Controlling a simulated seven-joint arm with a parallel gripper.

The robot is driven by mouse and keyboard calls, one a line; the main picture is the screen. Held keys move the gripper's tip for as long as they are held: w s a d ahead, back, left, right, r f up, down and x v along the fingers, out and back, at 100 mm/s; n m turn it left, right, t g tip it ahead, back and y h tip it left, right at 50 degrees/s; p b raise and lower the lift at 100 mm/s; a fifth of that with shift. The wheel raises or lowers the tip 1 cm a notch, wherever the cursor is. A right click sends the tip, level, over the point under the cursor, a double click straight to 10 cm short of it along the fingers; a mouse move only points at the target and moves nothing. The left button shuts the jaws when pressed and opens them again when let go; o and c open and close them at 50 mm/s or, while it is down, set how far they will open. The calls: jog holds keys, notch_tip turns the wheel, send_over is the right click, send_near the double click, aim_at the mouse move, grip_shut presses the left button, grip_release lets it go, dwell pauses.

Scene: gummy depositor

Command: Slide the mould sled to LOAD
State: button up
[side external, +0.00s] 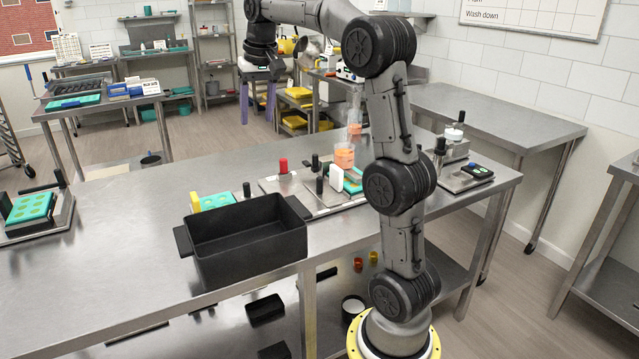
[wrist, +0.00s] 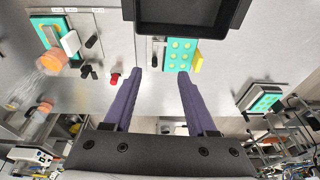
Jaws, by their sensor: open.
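A teal mould (side external: 352,180) lies on a metal plate (side external: 312,197) below a clear hopper with orange contents (side external: 344,157). It seems to be the mould sled; its handle cannot be told for sure among the black knobs. In the wrist view this teal mould (wrist: 50,30) is at the upper left, partly covered by a white block (wrist: 70,42). The LOAD mark cannot be read. My gripper (side external: 257,122) is open and empty, high above the bench's far side. In the wrist view its purple fingers (wrist: 160,74) are apart, well right of the mould.
A black bin (side external: 248,240) stands at the bench's near edge. Behind it is another teal mould with a yellow part (side external: 212,202). A red knob (side external: 283,166) and black knobs (side external: 319,185) stick up near the plate. The bench's left middle is clear.

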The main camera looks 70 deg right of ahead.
jog(key=s+d+f+m+g, duration=0.15)
jog(key=d+f, duration=0.25)
jog(key=d, duration=0.4)
jog(key=d+f+m, duration=0.2)
jog(key=d+f, duration=0.2)
jog(key=d, duration=0.3)
jog(key=m+y, duration=0.2)
send_over(320, 178)
notch_tip(320, 178, down, 8)
jog(key=r, duration=0.1)
jog(key=shift+n+g, duration=0.25)
jog(key=shift+g, duration=0.1)
notch_tip(320, 178, down, 14)
jog(key=shift+w+r, duration=0.1)
jog(key=shift+r, duration=0.05)
jog(key=shift+d, duration=0.1)
grip_shut()
jog(key=shift+r, duration=0.1)
